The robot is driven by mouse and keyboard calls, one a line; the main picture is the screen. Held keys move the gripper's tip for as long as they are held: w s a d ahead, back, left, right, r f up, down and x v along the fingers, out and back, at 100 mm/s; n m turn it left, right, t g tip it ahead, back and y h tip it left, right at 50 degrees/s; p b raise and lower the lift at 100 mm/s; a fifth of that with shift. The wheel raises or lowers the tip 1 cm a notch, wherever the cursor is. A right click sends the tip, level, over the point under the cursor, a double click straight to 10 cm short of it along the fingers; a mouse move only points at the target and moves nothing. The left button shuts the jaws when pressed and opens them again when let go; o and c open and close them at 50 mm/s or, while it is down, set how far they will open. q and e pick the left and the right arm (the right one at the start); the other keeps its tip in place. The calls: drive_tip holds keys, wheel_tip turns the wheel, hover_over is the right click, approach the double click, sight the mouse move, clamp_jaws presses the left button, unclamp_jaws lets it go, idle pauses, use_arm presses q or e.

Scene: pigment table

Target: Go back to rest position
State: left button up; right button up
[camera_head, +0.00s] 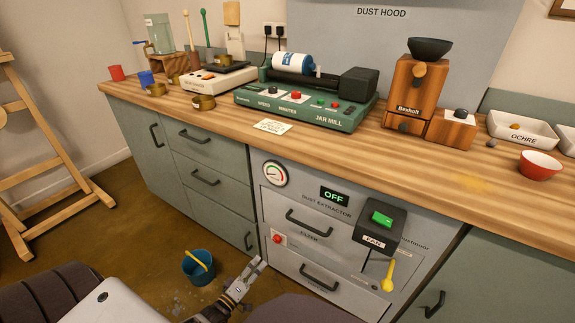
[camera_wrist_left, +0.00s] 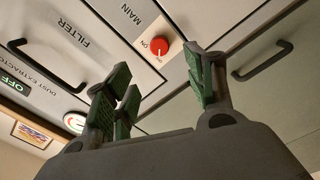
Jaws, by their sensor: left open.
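My left gripper (camera_head: 250,274) is in the lower middle of the head view, low in front of the grey dust extractor cabinet. In the left wrist view its green-padded fingers (camera_wrist_left: 165,95) stand apart with nothing between them. Beyond them is the cabinet front with a red MAIN knob (camera_wrist_left: 160,49) and the FILTER drawer handle (camera_wrist_left: 45,65). The gripper appears clear of the cabinet, though the exact gap is hard to tell. My right gripper is not in view.
The wooden worktop (camera_head: 350,145) carries a green jar mill (camera_head: 300,108), a wooden grinder (camera_head: 405,88) and a red bowl (camera_head: 539,166). A blue bucket (camera_head: 198,271) stands on the floor left of my gripper. A FAN switch box (camera_head: 380,222) juts from the cabinet. A wooden easel (camera_head: 45,165) stands left.

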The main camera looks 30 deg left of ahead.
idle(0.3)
use_arm(q)
drive_tip(key=s+d+f+m+g+h, duration=0.1)
drive_tip(key=s+d+f+m+g, duration=0.15)
drive_tip(key=f+m+g, duration=0.3)
drive_tip(key=s+d+f+m+g, duration=0.2)
drive_tip(key=d+f+m+g, duration=0.1)
drive_tip(key=f+m+g, duration=0.25)
drive_tip(key=s+d+r+m+g, duration=0.1)
drive_tip(key=s+d+r, duration=0.2)
drive_tip(key=d+r, duration=0.4)
drive_tip(key=s+d+r+m+g, duration=0.1)
drive_tip(key=s+d+r+m, duration=0.1)
drive_tip(key=d+r, duration=0.5)
wheel_tip(320, 180, up, 5)
drive_tip(key=shift+s+d+r+h+p, duration=0.2)
drive_tip(key=shift+s+d+h+p, duration=0.2)
drive_tip(key=shift+s, duration=0.4)
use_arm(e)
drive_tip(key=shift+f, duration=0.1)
use_arm(q)
drive_tip(key=shift+f+g, duration=0.1)
drive_tip(key=shift+g, duration=0.2)
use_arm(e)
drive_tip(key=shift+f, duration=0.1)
